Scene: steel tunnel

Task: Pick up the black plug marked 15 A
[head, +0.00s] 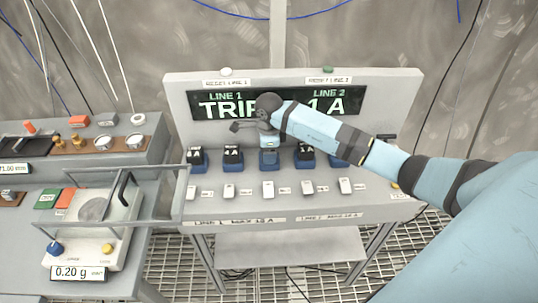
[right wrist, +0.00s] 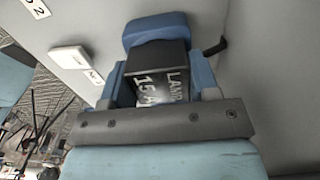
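The black plug marked 15 A (right wrist: 160,78) shows in the right wrist view, with "LAMP" also on its face. It is close in front of my right gripper, with blue parts on both sides and a blue block (right wrist: 160,29) beyond it. In the head view my right gripper (head: 268,143) points down over the middle blue holder (head: 269,160) of a row on the grey panel. The arm and hand hide the plug there. I cannot tell whether the fingers press on the plug. My left gripper is not in view.
Other black plugs stand in blue holders, such as one on the left (head: 232,153) and one on the right (head: 304,152). White switches (head: 268,188) line the front. A display (head: 215,105) stands behind. A balance (head: 88,240) and bench are at left.

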